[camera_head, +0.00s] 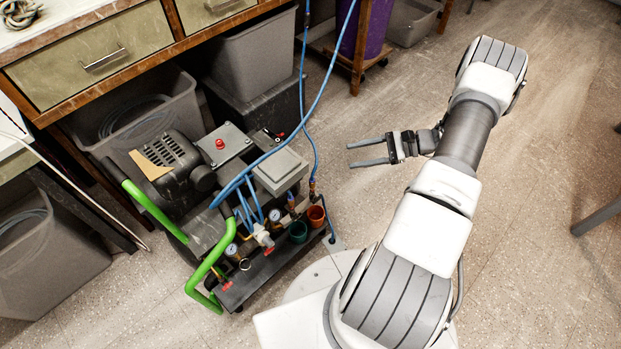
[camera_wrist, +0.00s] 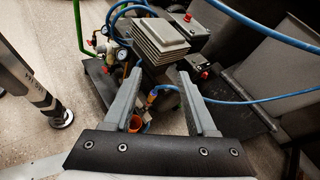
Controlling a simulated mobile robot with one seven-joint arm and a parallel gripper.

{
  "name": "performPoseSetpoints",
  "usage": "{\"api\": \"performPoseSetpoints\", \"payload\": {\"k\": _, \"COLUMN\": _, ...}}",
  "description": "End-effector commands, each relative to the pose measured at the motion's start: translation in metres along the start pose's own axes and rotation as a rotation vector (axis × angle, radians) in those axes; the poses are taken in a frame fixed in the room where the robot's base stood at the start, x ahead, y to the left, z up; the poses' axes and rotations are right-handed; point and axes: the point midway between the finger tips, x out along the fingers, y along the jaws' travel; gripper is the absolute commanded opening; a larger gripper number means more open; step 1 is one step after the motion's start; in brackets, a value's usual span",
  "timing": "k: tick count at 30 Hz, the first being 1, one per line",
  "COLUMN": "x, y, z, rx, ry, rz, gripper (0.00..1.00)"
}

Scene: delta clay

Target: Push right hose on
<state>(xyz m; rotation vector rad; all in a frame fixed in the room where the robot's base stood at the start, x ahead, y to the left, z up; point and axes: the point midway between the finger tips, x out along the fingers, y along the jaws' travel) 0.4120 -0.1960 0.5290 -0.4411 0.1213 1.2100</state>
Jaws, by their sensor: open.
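The right blue hose (camera_head: 303,90) hangs from above and ends in a fitting (camera_head: 312,186) at the right side of the compressor (camera_head: 215,170). In the wrist view this hose (camera_wrist: 250,102) comes in from the right, and its blue and orange end (camera_wrist: 152,97) shows between my fingers. I cannot tell whether that end is seated on a port. My gripper (camera_head: 350,155) is open and empty, to the right of the hose end and apart from it, with its fingers pointing left. In the wrist view the open fingers (camera_wrist: 157,72) frame the compressor's corner.
Another blue hose (camera_head: 325,82) loops over the compressor. Green handles (camera_head: 212,262) stick out at the left. Grey bins (camera_head: 255,55) and a drawer bench (camera_head: 100,50) stand behind.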

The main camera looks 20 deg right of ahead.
Motion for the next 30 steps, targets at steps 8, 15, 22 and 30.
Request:
{"api": "performPoseSetpoints", "payload": {"k": 8, "x": 0.003, "y": 0.04, "z": -0.075, "rx": 0.172, "ry": -0.112, "rz": -0.239, "gripper": 0.57}}
{"api": "performPoseSetpoints", "payload": {"k": 15, "x": 0.012, "y": 0.078, "z": -0.125, "rx": 0.29, "ry": -0.194, "rz": -0.436, "gripper": 0.57}}
{"api": "performPoseSetpoints", "payload": {"k": 22, "x": 0.02, "y": 0.101, "z": -0.149, "rx": 0.352, "ry": -0.237, "rz": -0.551, "gripper": 0.57}}
{"api": "performPoseSetpoints", "payload": {"k": 30, "x": 0.033, "y": 0.098, "z": -0.152, "rx": 0.361, "ry": -0.245, "rz": -0.57, "gripper": 0.57}}
